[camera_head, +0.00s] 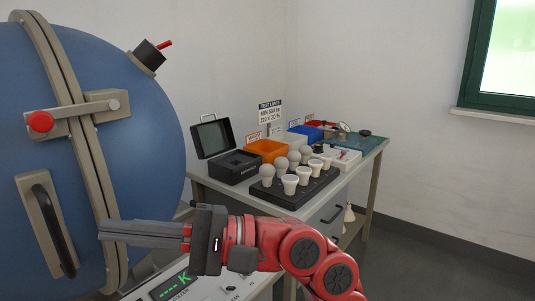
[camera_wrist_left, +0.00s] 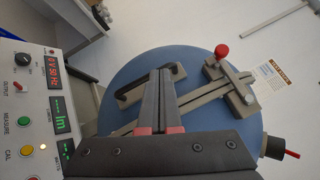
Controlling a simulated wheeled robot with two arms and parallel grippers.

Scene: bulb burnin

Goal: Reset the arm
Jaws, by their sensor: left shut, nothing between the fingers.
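My left gripper (camera_head: 104,230) is shut and empty. It is held level in front of the large blue sphere (camera_head: 150,150), with its fingers pointing left across the sphere's lower right side. In the left wrist view, the closed fingers (camera_wrist_left: 160,78) point at the sphere (camera_wrist_left: 122,70), near its black handle (camera_wrist_left: 150,84). I cannot tell whether they touch it. The sphere's latch bar with a red knob (camera_head: 41,122) shows above the gripper. My right gripper is not in view.
A meter panel (camera_head: 165,287) lies below the gripper. A bench (camera_head: 205,182) behind it carries a black bulb rack (camera_head: 287,197) with several white bulbs, an open black case (camera_head: 211,137) and an orange bin (camera_head: 266,149). The floor at right is clear.

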